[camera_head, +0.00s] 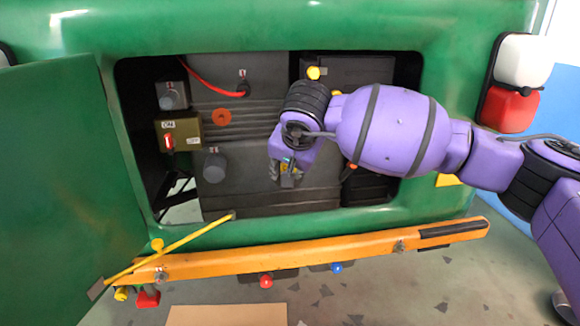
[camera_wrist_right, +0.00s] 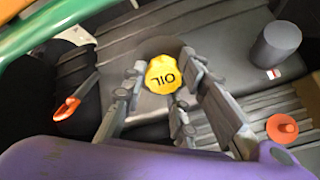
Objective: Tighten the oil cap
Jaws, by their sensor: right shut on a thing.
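The oil cap (camera_wrist_right: 162,74) is yellow with a scalloped edge and the letters OIL on top, in the right wrist view. It sits over a dark round collar on the grey engine block (camera_wrist_right: 125,60). My right gripper (camera_wrist_right: 166,82) is shut on the cap, its grey fingers around the cap's edge. In the head view my right gripper (camera_head: 286,178) reaches into the engine bay from the right and hides most or all of the cap. My left gripper is in neither view.
The green bay frame (camera_head: 270,32) surrounds the opening, with the open green door (camera_head: 60,180) at left. A yellow rod (camera_head: 180,248) and an orange bar (camera_head: 310,250) lie below. A grey cylinder (camera_wrist_right: 276,44) and an orange disc (camera_wrist_right: 283,128) are near the cap.

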